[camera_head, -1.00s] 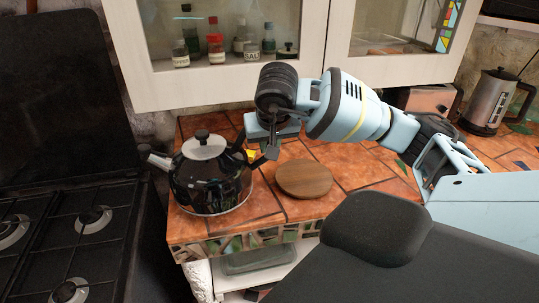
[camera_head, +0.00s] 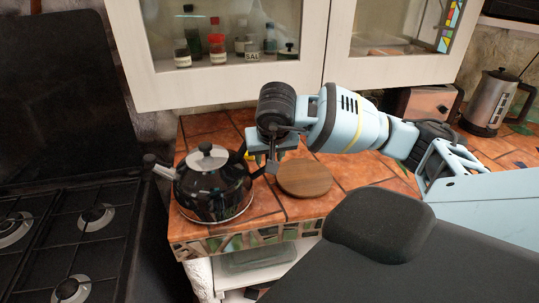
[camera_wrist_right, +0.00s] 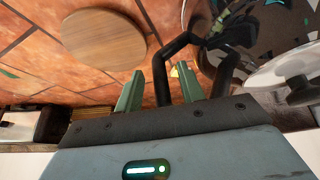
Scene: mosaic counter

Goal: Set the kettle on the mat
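The black kettle (camera_head: 212,193) with a silver lid stands on the tiled counter near its left front corner, left of the round wooden mat (camera_head: 304,178) and off it. Its spout points left. My right gripper (camera_head: 272,165) is at the kettle's handle, on the side toward the mat. In the right wrist view the green fingers (camera_wrist_right: 160,88) stand apart, with a bar of the black handle (camera_wrist_right: 160,78) between them and gaps beside it. The mat (camera_wrist_right: 103,40) is bare there, and the kettle (camera_wrist_right: 265,45) is partly cut off. My left gripper is not in view.
A black gas hob (camera_head: 70,240) lies left of the counter. A cabinet with glass doors (camera_head: 225,80) hangs above the back. A steel electric kettle (camera_head: 490,103) and a toaster (camera_head: 425,103) stand at the back right. The counter's front edge is close to the black kettle.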

